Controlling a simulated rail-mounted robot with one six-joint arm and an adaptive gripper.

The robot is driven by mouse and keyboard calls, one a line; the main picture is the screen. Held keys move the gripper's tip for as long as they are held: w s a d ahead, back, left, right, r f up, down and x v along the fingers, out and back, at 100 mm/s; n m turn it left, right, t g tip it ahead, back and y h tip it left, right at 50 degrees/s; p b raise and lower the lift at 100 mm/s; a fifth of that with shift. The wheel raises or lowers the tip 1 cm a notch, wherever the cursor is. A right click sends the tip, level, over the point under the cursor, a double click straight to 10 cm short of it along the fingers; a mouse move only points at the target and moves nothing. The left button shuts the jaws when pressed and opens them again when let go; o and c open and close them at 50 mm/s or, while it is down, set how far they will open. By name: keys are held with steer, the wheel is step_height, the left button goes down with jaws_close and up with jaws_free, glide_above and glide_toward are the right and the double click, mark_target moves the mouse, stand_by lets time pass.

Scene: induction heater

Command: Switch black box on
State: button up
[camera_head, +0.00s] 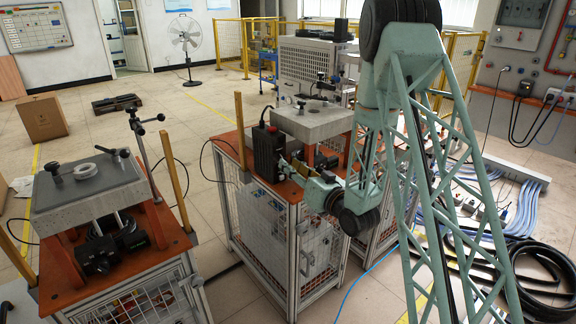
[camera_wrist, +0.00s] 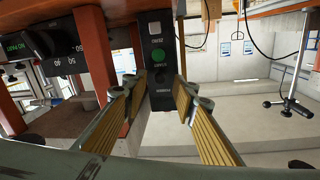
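The black box (camera_head: 268,152) stands upright at the left front edge of the middle workstation in the head view. In the wrist view its narrow black panel (camera_wrist: 161,98) faces me, with a round green button (camera_wrist: 158,54), a pale square above it and small lettering. My gripper (camera_head: 289,168) is just right of the box in the head view. In the wrist view my gripper (camera_wrist: 160,88) has its two yellow-ribbed fingers apart, with the lower panel showing between their tips and the green button beyond them. The fingers look empty; I cannot tell whether they touch the box.
A grey slab (camera_head: 312,120) on orange supports stands beside the box. A black unit with a numbered dial (camera_wrist: 52,42) is at left in the wrist view. Another workstation (camera_head: 88,190) stands left, with floor between. Black hoses (camera_head: 540,270) lie at right.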

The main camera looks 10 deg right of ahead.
steer(key=shift+x, duration=1)
steer(key=shift+c, duration=0.4)
steer(key=c, duration=0.8)
